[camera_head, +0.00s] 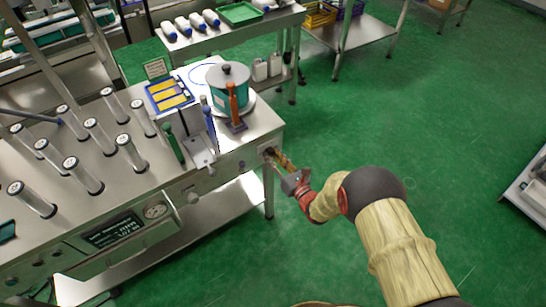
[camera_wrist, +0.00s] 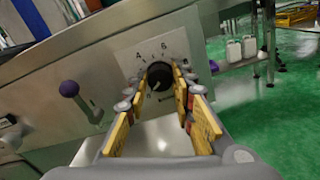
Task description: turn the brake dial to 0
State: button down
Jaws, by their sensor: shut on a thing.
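The brake dial (camera_wrist: 159,74) is a dark round knob on a pale scale plate on the steel front panel. Around it the figures 4, 6 and 8 can be read; the figures lower down are partly hidden by my fingers. My gripper (camera_wrist: 160,86) has its yellow-padded fingers on both sides of the knob and is shut on it. Which figure the knob points to cannot be told. In the head view my gripper (camera_head: 277,160) reaches the panel at the machine's right corner, and the dial is mostly hidden behind the fingers.
A purple ball-ended lever (camera_wrist: 69,88) sticks out of the panel left of the dial. The machine's steel top (camera_head: 150,180) bears several upright cylinders, a teal drum (camera_head: 228,88) and a blue tray (camera_head: 168,94). Green floor (camera_head: 400,120) right of the machine is clear.

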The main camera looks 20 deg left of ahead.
jog(key=shift+f+n, duration=0.1)
jog(key=shift+n, duration=1)
jog(key=c, duration=1.5)
grip_release()
jog(key=v, duration=1.2)
